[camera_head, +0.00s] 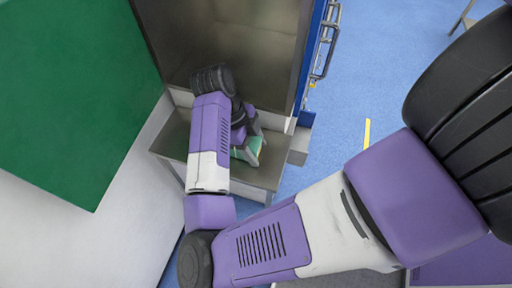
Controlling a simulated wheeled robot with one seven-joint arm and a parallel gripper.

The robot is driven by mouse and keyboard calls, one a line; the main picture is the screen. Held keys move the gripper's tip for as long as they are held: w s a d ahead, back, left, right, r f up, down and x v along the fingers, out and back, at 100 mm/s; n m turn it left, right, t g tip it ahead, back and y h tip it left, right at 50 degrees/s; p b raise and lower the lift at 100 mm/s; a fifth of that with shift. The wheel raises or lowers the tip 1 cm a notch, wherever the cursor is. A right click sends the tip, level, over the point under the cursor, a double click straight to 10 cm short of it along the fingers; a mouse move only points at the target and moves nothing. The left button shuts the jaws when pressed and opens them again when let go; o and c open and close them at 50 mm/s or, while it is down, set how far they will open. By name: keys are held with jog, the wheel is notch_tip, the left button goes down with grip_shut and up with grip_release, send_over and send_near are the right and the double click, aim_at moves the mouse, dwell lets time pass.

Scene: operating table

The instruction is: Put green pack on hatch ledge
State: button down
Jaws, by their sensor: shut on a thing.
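The green pack (246,150) is a small pale-green item, partly hidden by my gripper and arm. My gripper (252,146) is shut on it. The hatch ledge (262,178) is a grey metal shelf under a dark metal hatch panel (235,45). The pack and gripper appear over the right half of the ledge. I cannot tell whether the pack touches the surface.
A large green panel (75,90) and a white wall (100,225) stand left of the ledge. A blue frame with a metal handle (327,40) edges the hatch on the right. Open blue floor (385,75) lies further right.

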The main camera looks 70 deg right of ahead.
jog(key=c, duration=0.5)
grip_release()
jog(key=shift+f, duration=0.1)
jog(key=shift+r, duration=0.25)
jog(key=v, duration=1.1)
jog(key=shift+w+r, duration=0.25)
jog(key=shift+r, duration=0.1)
